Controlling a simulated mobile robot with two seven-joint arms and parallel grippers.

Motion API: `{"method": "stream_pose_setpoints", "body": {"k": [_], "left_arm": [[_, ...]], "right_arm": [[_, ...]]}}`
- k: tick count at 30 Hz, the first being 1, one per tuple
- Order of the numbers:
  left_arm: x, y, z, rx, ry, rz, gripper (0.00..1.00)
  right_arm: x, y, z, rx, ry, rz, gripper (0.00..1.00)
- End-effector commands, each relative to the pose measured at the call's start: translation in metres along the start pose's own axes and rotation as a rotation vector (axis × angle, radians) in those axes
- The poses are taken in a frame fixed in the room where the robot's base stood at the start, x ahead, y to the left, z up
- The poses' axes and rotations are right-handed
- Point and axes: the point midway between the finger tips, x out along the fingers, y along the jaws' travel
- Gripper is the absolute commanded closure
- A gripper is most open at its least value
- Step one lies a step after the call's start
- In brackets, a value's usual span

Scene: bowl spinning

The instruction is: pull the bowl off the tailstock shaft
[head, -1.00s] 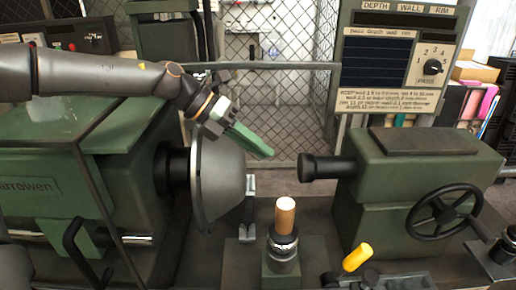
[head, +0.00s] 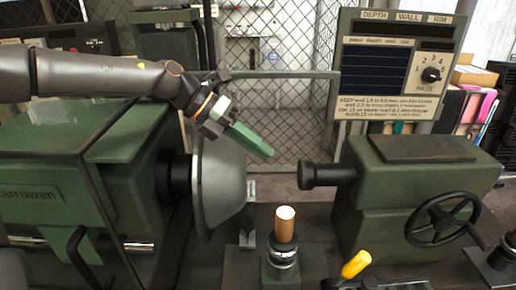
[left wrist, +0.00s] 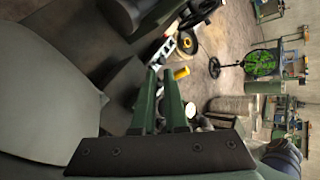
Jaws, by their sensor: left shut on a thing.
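The grey metal bowl (head: 225,185) sits on its side against the headstock spindle on the left, its wide rim toward the headstock. The tailstock shaft (head: 325,175), black and short, points left from the green tailstock. A clear gap separates it from the bowl. My left gripper (head: 266,152) slants down over the bowl's upper right side, its green fingers close together. In the left wrist view the fingers (left wrist: 162,100) point away, beside a large pale grey surface (left wrist: 45,85), seemingly the bowl. Where the fingers meet the bowl is not clearly visible. My right gripper is not visible.
A post with a wooden top (head: 285,225) stands below the gap between bowl and tailstock. A yellow-handled lever (head: 356,264) and a black handwheel (head: 443,219) are at the right. A gauge panel (head: 395,65) stands behind the tailstock. The gap beside the shaft is free.

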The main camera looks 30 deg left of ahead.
Motion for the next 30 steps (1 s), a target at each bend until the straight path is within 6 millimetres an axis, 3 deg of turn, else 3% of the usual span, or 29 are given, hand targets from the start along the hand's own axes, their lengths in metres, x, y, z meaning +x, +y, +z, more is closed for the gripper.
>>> {"method": "stream_pose_setpoints", "body": {"k": [30], "left_arm": [[-0.035, -0.035, 0.021, 0.004, -0.006, -0.001, 1.0]], "right_arm": [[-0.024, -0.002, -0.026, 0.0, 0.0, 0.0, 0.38]]}}
